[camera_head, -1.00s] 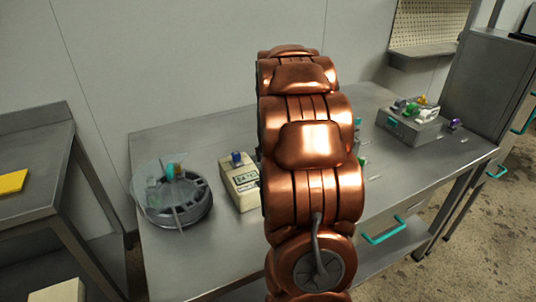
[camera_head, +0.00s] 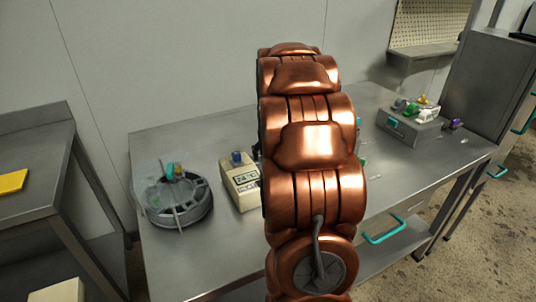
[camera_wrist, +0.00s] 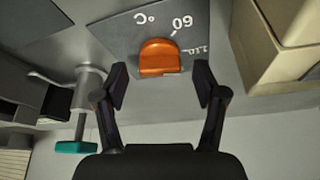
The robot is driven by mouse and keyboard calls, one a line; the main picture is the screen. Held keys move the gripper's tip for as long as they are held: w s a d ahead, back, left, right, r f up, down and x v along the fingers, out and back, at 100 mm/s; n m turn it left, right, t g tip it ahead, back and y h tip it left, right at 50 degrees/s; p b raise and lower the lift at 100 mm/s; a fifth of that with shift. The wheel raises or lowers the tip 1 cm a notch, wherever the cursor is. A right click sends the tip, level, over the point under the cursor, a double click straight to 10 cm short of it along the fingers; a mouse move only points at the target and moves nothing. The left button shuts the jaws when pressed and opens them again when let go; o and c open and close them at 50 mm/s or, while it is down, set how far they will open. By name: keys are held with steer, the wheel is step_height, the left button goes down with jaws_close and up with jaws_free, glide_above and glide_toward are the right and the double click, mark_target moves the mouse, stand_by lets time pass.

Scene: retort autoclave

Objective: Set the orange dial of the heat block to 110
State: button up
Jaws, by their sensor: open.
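The orange dial (camera_wrist: 158,57) shows in the wrist view on the dark grey face of the heat block (camera_wrist: 112,35). The markings "°C", "60" and a partly readable "110" stand around the dial and appear upside down. My gripper (camera_wrist: 160,85) is open, with one finger on each side of the dial's near edge. In the head view my copper arm hides the heat block's dial and my gripper.
A beige box with a display (camera_head: 240,182) and a round grey device with a clear lid (camera_head: 178,200) stand left of my arm. A grey box with coloured parts (camera_head: 410,128) stands at the right. In the wrist view a teal-ended lever (camera_wrist: 90,147) is close to the left finger.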

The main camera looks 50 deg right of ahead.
steer(key=v, duration=1.1)
steer(key=shift+s+a+r, duration=0.1)
stand_by(0.4)
steer(key=s+a+r+n+g+y+p, duration=0.1)
steer(key=s+a+r+n+p, duration=0.15)
steer(key=a, duration=0.85)
steer(key=s+a+r+n+g+y+p, duration=0.1)
steer(key=s+a+p, duration=0.25)
steer(key=a, duration=0.65)
steer(key=s+a+n+g+p, duration=0.1)
steer(key=s+a+p, duration=0.1)
steer(key=s+a, duration=0.4)
steer(key=s+a+n+g+p, duration=0.2)
steer(key=s+a, duration=0.5)
steer(key=s, duration=0.7)
steer(key=shift+a+r+p, duration=0.3)
steer(key=shift+a+p, duration=0.05)
steer(key=shift+p, duration=0.4)
